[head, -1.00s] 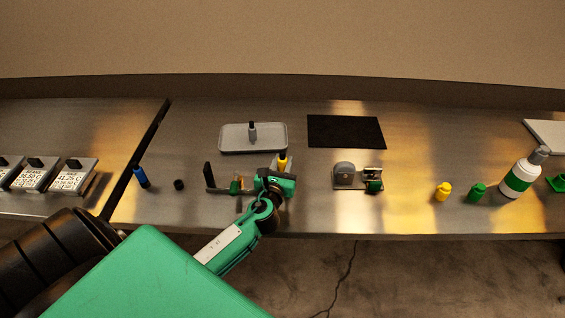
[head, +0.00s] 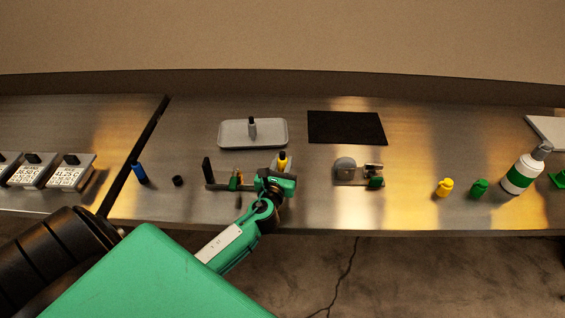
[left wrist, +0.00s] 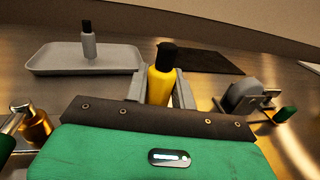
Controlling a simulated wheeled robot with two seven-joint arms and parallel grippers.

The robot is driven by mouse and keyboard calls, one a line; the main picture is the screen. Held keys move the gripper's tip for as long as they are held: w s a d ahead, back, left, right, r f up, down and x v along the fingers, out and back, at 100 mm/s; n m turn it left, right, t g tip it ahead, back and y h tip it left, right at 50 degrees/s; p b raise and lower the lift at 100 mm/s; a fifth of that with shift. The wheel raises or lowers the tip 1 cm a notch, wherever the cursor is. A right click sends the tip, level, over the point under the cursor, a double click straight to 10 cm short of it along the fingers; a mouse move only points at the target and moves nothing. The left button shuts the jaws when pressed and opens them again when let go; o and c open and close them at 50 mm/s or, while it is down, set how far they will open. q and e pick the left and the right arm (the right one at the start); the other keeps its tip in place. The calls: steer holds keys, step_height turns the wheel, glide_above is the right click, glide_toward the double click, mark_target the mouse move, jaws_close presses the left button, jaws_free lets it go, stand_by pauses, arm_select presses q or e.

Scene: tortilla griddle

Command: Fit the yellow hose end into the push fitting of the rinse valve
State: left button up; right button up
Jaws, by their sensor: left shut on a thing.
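The yellow hose end (head: 282,162), with a black tip, stands roughly upright in my left gripper (head: 276,178). In the left wrist view the yellow hose end (left wrist: 160,87) sits between the two grey fingers, which are shut on it. Just left of the gripper is a low fixture (head: 220,187) with a black upright plate and a brass-and-green part. The brass part (left wrist: 37,127) also shows at the left of the wrist view. Right of the gripper, apart from it, is a grey rounded fixture (head: 345,167) with a green piece. I cannot tell which fixture is the rinse valve. My right gripper is not in view.
A grey tray (head: 228,141) with a small grey bottle and a black mat (head: 345,128) lie behind. A blue cylinder (head: 140,173) and a black cap (head: 178,181) are left. Yellow (head: 444,188) and green (head: 479,188) pieces and a white-green bottle (head: 518,174) are right.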

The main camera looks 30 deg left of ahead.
arm_select(q)
steer(key=shift+f+b, duration=0.4)
steer(key=shift+f, duration=0.2)
steer(key=o, duration=1.1)
steer(key=shift+c, duration=0.2)
steer(key=shift+s, duration=0.1)
steer(key=b+v, duration=0.3)
steer(key=v, duration=0.9)
steer(key=shift+d+f, duration=0.15)
steer(key=shift+v, duration=0.8)
